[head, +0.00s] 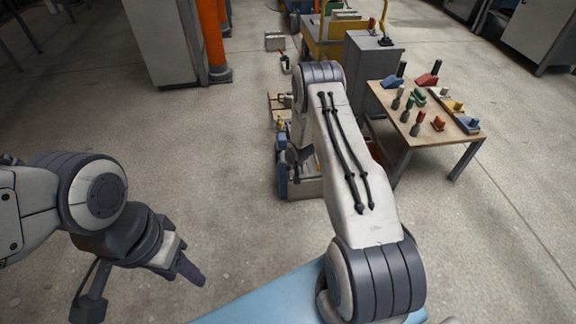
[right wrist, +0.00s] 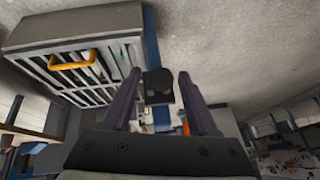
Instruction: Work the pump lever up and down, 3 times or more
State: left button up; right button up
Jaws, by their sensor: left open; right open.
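A dark block (right wrist: 158,87), which looks like the grip of the pump lever, shows between the fingers of my right gripper (right wrist: 158,78) in the right wrist view. The fingers stand apart on both sides of it; I cannot tell whether either touches it. A blue bar (right wrist: 151,45) runs behind the block. In the head view a blue upright part (head: 283,168) stands at the left side of a grey unit (head: 305,188), and my right arm hides much of it. My left gripper (head: 188,268) is open and empty at the lower left, away from the unit.
A grey slatted box (right wrist: 85,55) with a yellow handle (right wrist: 73,60) lies close beside my right gripper. A wooden table (head: 440,137) with several small coloured tools stands to the right. A grey cabinet (head: 372,65) stands behind. The floor (head: 200,150) at left is clear.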

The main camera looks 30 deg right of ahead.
jog(key=p+v, duration=0.2)
jog(key=v, duration=0.8)
jog(key=shift+p, duration=0.35)
jog(key=shift+d, duration=0.1)
